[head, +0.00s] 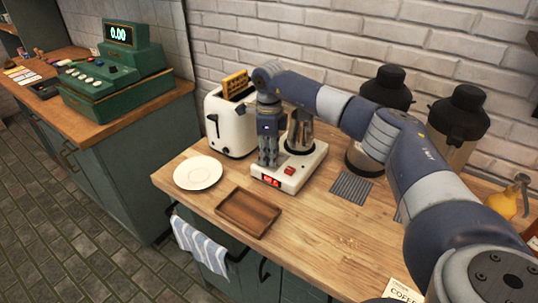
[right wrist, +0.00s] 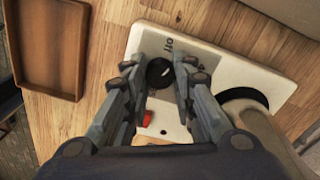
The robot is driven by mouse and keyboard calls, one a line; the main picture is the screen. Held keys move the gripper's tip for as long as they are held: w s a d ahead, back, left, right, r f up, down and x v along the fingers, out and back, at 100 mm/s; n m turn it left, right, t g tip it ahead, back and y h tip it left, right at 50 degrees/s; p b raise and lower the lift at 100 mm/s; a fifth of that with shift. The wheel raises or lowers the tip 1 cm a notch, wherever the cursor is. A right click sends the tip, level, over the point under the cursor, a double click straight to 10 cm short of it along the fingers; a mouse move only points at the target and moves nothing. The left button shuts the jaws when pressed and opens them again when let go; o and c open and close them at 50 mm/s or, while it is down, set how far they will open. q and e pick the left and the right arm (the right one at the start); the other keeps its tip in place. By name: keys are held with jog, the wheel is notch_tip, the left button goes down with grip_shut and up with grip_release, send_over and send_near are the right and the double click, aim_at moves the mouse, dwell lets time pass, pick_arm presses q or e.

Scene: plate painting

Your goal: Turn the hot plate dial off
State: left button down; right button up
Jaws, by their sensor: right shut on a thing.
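The white hot plate (head: 305,172) stands on the wooden counter, with a red lit display (head: 270,182) on its front and a red switch (head: 289,170) on top. A metal jug (head: 301,130) stands on its round black plate. My right gripper (head: 268,163) points down over the hot plate's left part. In the right wrist view the round black dial (right wrist: 159,73) sits between the fingertips of my right gripper (right wrist: 158,75), which is shut on it. In the head view the gripper hides the dial. My left gripper is not in view.
A white toaster (head: 232,125) with bread stands behind left. A white plate (head: 198,172) and a wooden tray (head: 248,212) lie to the left and front. A grey striped mat (head: 351,188) and dark-topped dispensers (head: 457,115) are to the right. The front right counter is mostly clear.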

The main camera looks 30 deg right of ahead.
jog(key=shift+w+d+r+n, duration=0.1)
jog(key=shift+n, duration=1)
jog(key=shift+r+n, duration=0.1)
jog(key=shift+n, duration=1)
jog(key=o, duration=1.1)
jog(key=shift+f, duration=0.1)
notch_tip(320, 180, up, 12)
jog(key=shift+r, duration=0.1)
